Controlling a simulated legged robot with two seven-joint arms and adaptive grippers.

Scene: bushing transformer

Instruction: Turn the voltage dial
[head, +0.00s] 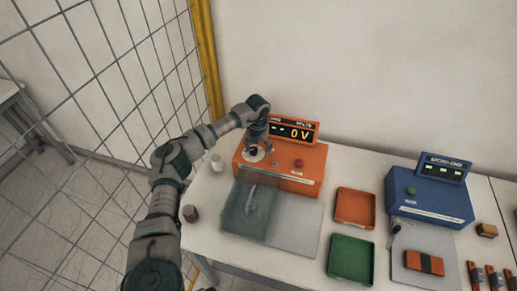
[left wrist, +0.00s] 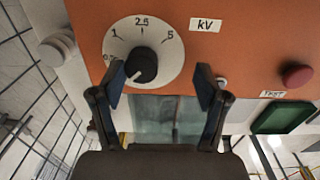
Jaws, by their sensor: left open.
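The voltage dial is a black knob (left wrist: 141,65) on a white round scale with marks 1, 2.5 and 5 and a "kV" label beside it. Its white pointer line aims to the lower left. The dial sits on top of the orange tester box (head: 300,170), whose display (head: 294,130) reads 0 V. My left gripper (head: 256,142) is above the dial in the head view, hiding part of it. In the left wrist view the gripper (left wrist: 160,88) is open, with the knob just beyond and between its fingers, nearer the left finger. Contact cannot be told. My right gripper is not in view.
A red button (head: 299,163) is on the orange box. A translucent cover (head: 247,208) stands in front of it. Orange (head: 355,207) and green (head: 351,259) trays and a blue tester (head: 432,198) are to the right. A wire fence (head: 110,80) is at the left.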

